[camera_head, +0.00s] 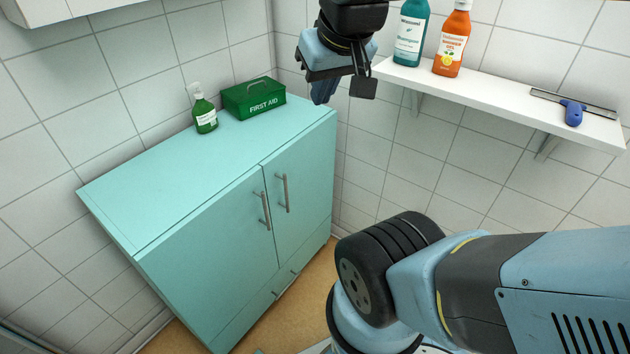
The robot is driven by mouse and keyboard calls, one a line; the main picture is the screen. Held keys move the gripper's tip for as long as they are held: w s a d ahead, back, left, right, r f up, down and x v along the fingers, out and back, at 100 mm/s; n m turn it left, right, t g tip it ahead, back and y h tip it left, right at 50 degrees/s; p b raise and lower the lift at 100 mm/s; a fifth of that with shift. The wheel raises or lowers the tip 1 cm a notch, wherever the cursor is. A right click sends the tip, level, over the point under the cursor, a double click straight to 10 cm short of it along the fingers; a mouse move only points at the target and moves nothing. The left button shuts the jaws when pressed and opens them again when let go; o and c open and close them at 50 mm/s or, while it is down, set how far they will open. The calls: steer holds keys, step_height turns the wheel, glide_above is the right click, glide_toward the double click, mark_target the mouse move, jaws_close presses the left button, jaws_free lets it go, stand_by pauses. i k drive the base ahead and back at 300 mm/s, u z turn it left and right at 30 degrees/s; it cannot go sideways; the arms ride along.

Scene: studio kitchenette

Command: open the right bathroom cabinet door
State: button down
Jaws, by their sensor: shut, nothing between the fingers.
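The teal bathroom cabinet (190,185) stands against the tiled wall at the left. Its right door (305,190) is closed flush and has an upright metal bar handle (285,193) near its left edge. The left door (205,255) is also closed, with a matching handle (264,210) beside the first. My gripper (340,92) hangs at the top centre, in front of the cabinet's right end in the picture and higher than the handles. It is shut and empty, apart from both handles.
A green soap bottle (205,112) and a green first aid box (254,98) stand on the cabinet top. A white wall shelf (490,95) at the right holds a teal bottle (411,35), an orange bottle (452,42) and a blue-handled squeegee (573,112). A drawer (285,285) lies below the doors.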

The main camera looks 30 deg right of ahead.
mark_target(298, 176)
steer(key=u, duration=0.35)
steer(key=k, duration=1.85)
steer(key=z, duration=0.65)
steer(key=i, duration=1)
steer(key=u, duration=0.05)
